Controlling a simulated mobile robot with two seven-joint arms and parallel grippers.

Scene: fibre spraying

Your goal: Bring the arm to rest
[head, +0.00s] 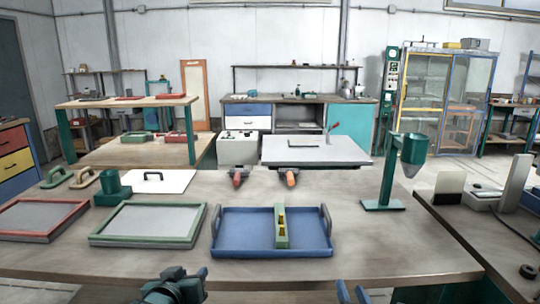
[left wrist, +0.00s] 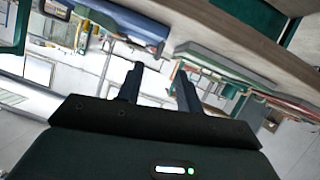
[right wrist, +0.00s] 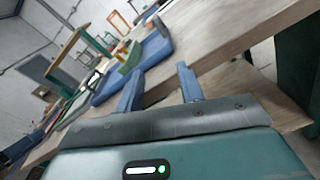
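My left gripper (left wrist: 157,88) is open and empty; its two fingers stand apart in the left wrist view. In the head view my left arm shows at the bottom edge, in front of the table. My right gripper (right wrist: 158,88) is open and empty in the right wrist view. Its fingertips (head: 352,293) show at the bottom edge of the head view, short of the table's front edge. The workbench (head: 360,250) lies ahead of both grippers. A blue tray (head: 240,245) with two handles stands on it, with a green holder (head: 281,228) in it.
A green-framed screen (head: 150,222) and a red-framed screen (head: 38,218) lie left of the tray. A green stand with a funnel (head: 383,190) rises on the right. Two orange-tipped tools (head: 238,177) (head: 290,177) lie at the back edge. The bench's right front is clear.

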